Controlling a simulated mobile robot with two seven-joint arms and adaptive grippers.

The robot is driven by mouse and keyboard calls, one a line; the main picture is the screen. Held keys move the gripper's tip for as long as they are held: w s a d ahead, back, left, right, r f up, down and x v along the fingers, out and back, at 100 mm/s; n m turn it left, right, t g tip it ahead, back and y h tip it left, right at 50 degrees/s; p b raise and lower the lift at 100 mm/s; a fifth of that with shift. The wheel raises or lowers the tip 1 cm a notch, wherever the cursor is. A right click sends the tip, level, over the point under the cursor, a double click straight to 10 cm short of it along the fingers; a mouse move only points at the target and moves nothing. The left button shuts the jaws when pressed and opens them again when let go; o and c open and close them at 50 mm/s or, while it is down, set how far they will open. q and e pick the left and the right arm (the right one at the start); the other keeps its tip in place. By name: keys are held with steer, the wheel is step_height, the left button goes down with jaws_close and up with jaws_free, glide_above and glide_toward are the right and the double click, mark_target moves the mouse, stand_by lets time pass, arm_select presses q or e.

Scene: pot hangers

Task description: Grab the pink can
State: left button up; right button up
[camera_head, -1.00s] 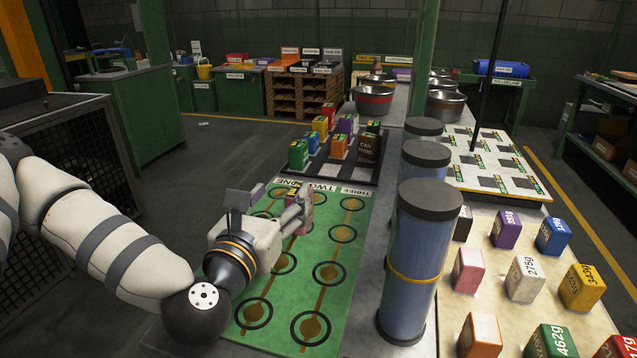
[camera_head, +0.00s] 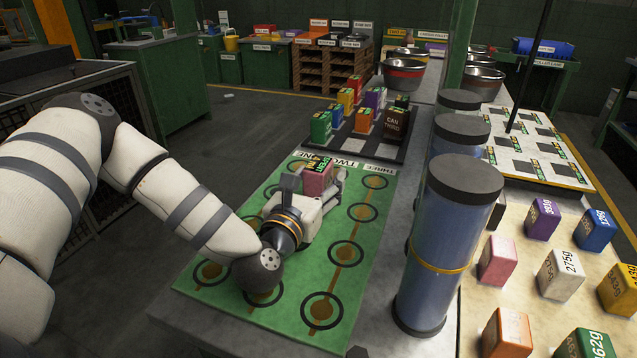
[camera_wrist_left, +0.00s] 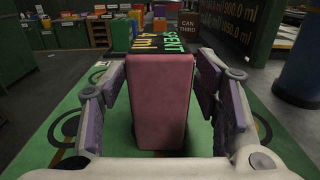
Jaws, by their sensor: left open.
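The pink can (camera_head: 317,178) is a box-shaped block with a dark printed top. It stands upright on the green mat (camera_head: 337,250), near the mat's far end. In the left wrist view the pink can (camera_wrist_left: 158,105) fills the middle, its pink face toward me. My left gripper (camera_head: 315,184) is low over the mat with its fingers on both sides of the can. The left gripper's fingers (camera_wrist_left: 158,100) are open in the wrist view, with narrow gaps beside the can. The lower part of the can is partly hidden by the gripper in the head view. My right gripper is not in view.
Several colored cans, including the green one (camera_head: 320,127), stand on a dark tray beyond the mat. Tall blue-grey cylinders (camera_head: 440,250) rise right of the mat. Colored weight blocks, one pink (camera_head: 497,260), stand farther right.

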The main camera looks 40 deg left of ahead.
arm_select(q)
steer(key=shift+w, duration=0.1)
jaws_close()
steer(key=shift+r, duration=0.1)
